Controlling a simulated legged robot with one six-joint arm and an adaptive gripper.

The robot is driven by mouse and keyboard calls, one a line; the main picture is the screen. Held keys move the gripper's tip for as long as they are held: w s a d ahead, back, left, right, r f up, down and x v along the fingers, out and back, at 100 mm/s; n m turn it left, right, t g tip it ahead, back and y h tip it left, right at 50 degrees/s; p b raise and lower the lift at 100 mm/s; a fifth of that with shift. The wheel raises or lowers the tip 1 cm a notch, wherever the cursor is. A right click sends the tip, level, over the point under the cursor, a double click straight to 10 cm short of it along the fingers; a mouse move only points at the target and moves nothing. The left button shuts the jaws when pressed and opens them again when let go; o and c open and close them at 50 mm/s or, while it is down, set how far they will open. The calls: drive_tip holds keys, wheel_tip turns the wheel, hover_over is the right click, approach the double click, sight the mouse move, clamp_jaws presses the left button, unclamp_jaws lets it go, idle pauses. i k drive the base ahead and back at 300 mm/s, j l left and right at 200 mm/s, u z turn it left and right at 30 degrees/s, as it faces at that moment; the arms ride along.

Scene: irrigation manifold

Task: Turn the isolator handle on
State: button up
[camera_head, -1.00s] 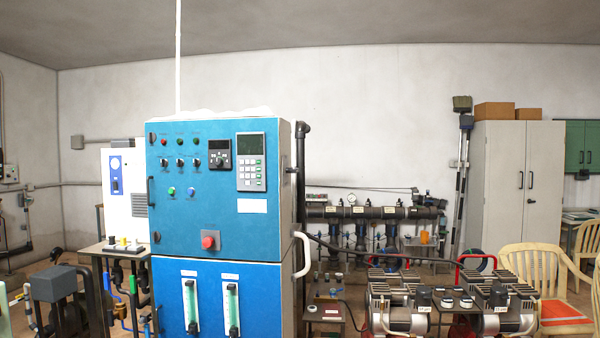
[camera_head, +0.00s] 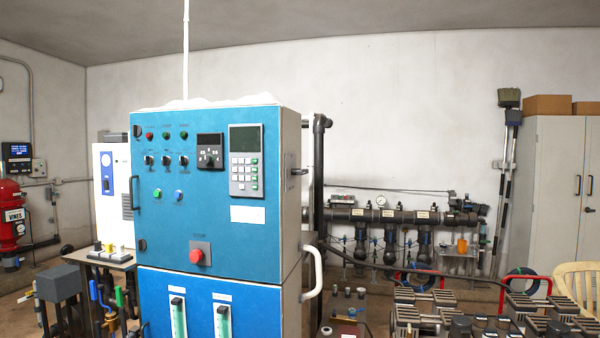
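A blue control cabinet (camera_head: 215,215) stands in front of me, left of centre. A small dark handle (camera_head: 299,171) sticks out from the upper part of its pale right side. It may be the isolator handle, but it is too small and edge-on to tell, and I cannot read its position. A dark upright handle (camera_head: 131,192) is at the left edge of the cabinet's front, and a red push button (camera_head: 197,256) sits low on the upper panel. My gripper is not in view.
A white curved bar (camera_head: 314,273) juts from the cabinet's right side. Compressors (camera_head: 440,318) fill the lower right. A pipe manifold (camera_head: 395,215) runs along the back wall. A table (camera_head: 108,258) with small valves and a red tank (camera_head: 10,220) are at the left.

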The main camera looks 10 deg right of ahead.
sight(298, 171)
drive_tip(key=i+l+u, duration=0.25)
drive_tip(key=i+l, duration=0.5)
